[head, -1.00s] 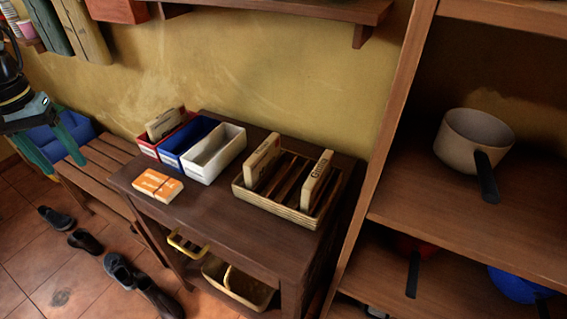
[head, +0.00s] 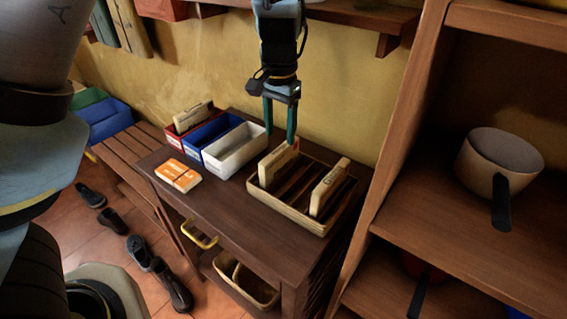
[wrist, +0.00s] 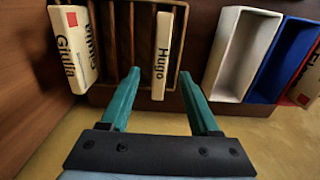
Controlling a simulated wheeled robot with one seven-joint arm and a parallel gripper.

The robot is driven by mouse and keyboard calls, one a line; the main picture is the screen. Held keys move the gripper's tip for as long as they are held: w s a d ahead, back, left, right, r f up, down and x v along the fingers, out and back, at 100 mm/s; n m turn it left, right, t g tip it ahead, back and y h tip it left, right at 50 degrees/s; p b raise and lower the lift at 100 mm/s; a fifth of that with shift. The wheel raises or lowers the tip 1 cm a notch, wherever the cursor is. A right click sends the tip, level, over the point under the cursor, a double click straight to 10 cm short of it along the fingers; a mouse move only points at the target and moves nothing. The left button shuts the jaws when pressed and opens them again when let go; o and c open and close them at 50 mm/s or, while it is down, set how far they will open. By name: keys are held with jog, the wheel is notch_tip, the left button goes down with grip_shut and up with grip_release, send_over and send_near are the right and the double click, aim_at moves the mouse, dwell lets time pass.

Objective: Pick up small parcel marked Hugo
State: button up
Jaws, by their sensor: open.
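The small parcel marked Hugo (wrist: 161,55) stands on edge in a slot of the slatted wooden rack, its name facing the wrist camera. In the head view it is the left parcel (head: 277,164) in the rack (head: 291,213), on the white-bin side. My gripper (head: 280,131) is open and empty, pointing down above the rack's back edge. In the wrist view its green fingers (wrist: 157,74) lie to either side of the Hugo parcel's near end, apart from it. A second parcel marked Giulia (wrist: 73,45) stands at the rack's other side.
Red (head: 171,138), blue (head: 190,158) and white (head: 228,173) bins stand left of the rack; a parcel sits in the red one. An orange-and-white packet (head: 178,175) lies on the dark table (head: 215,215). A shelf with a pot (head: 497,160) stands right. The wall is close behind.

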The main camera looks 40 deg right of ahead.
aim_at(280, 149)
jog(key=shift+f+p, duration=1.05)
jog(key=shift+f, duration=2.55)
grip_shut()
